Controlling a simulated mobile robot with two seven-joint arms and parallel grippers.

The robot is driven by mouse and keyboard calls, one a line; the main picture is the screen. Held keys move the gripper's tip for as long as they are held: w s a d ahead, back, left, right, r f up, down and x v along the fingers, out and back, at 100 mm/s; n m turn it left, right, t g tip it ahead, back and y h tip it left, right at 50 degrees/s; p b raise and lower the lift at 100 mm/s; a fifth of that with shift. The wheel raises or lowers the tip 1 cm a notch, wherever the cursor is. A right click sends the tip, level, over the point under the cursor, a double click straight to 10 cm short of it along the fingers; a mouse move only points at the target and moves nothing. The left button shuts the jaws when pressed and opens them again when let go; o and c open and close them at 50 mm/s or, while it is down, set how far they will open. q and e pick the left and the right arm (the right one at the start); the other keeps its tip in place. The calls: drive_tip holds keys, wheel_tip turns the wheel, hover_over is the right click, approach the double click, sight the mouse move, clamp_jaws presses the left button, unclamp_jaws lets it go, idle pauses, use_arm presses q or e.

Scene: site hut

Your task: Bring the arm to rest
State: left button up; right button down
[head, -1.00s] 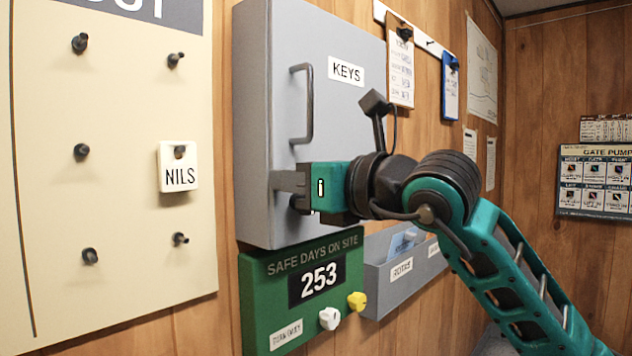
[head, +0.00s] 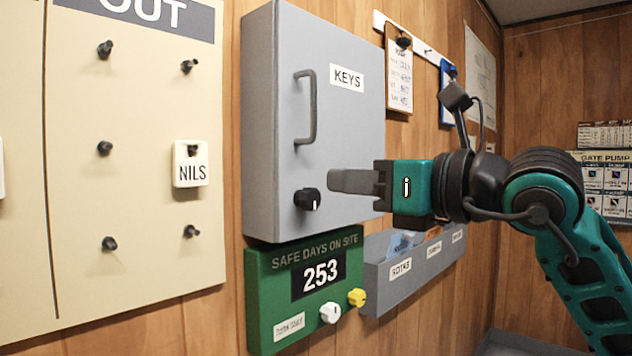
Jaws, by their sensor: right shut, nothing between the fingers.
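My right gripper (head: 335,181) is shut and empty. It points left, in front of the lower right part of the grey key cabinet (head: 268,120), and its fingertips are just right of the cabinet's black knob (head: 307,199). A gap shows between fingertips and knob in the picture. The cabinet door is closed, with a dark bar handle (head: 312,107) and a KEYS label (head: 347,77). My left gripper is not in view.
Below the cabinet is a green SAFE DAYS board (head: 300,290) reading 253, with a white knob (head: 330,312) and a yellow knob (head: 357,297). A grey rack (head: 400,282) with papers is beside it. A pegboard (head: 75,200) with a NILS tag (head: 190,164) is at left.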

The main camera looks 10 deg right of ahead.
drive_tip(key=s+a+f+m+g+y+p, duration=0.2)
drive_tip(key=s+f+g+y+p, duration=0.1)
drive_tip(key=s+f+g+y, duration=0.15)
drive_tip(key=w+d+f+m+t+h+p, duration=0.2)
drive_tip(key=d+f+m+t+h+p, duration=0.25)
drive_tip(key=f+m, duration=0.85)
drive_tip(key=w+d+f+m+t+h+p, duration=0.1)
drive_tip(key=d+f+m+t+h, duration=0.5)
drive_tip(key=m, duration=1.1)
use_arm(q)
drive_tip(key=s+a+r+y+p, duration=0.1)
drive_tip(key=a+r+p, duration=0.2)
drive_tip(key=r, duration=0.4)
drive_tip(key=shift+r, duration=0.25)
use_arm(e)
drive_tip(key=s+f+m+g+h, duration=0.1)
drive_tip(key=s+f+m+g, duration=0.1)
drive_tip(key=s+f, duration=0.3)
drive_tip(key=s+f+m+g+h, duration=0.2)
drive_tip(key=s+f+m+g, duration=0.1)
drive_tip(key=f, duration=0.9)
drive_tip(key=s+f+m+g+h, duration=0.1)
drive_tip(key=s+f+m+g, duration=0.2)
drive_tip(key=s+f+m, duration=0.2)
drive_tip(key=s+f, duration=0.3)
drive_tip(key=f, duration=0.1)
drive_tip(key=shift+f+h, duration=0.15)
drive_tip(key=shift+h, duration=0.15)
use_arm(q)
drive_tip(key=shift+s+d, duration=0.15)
